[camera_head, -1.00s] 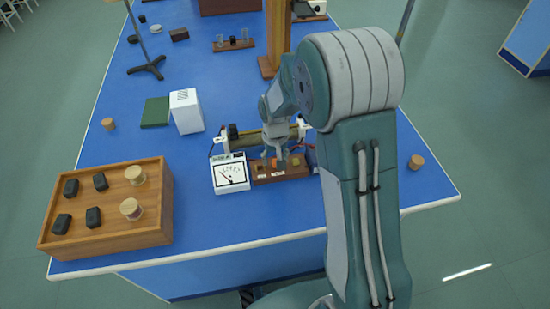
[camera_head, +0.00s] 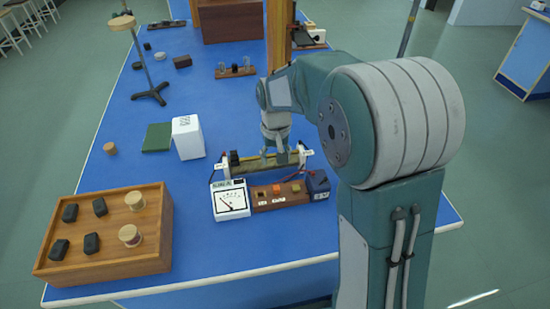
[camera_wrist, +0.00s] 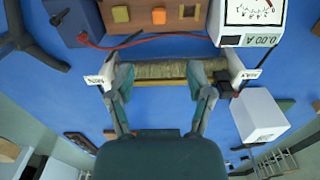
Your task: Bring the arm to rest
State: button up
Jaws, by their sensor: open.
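My gripper (camera_head: 283,158) hangs above the blue bench, over the slide rheostat (camera_head: 262,162), a long wound tube with white end labels. In the wrist view my gripper (camera_wrist: 160,92) has its two fingers spread wide with nothing between them, and the rheostat's tube (camera_wrist: 165,72) shows beyond the fingertips. I cannot tell whether the fingers touch it. My arm bends at a large grey and teal joint at the right of the head view and reaches left to the bench.
Near the gripper are a white meter (camera_head: 230,200), a wooden switch block (camera_head: 277,195) and a dark blue box (camera_head: 318,184). A white box (camera_head: 188,137) stands left, and a wooden tray (camera_head: 105,233) with dark blocks lies front left. A wooden post (camera_head: 279,35) rises behind.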

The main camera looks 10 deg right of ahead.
jog(key=s+d+r+t, duration=0.2)
jog(key=s+r, duration=0.4)
jog(key=s, duration=0.5)
jog(key=s+d+r+t, duration=0.2)
jog(key=s+r, duration=0.5)
jog(key=s, duration=0.5)
jog(key=shift+s+t, duration=0.25)
jog(key=shift+t, duration=0.55)
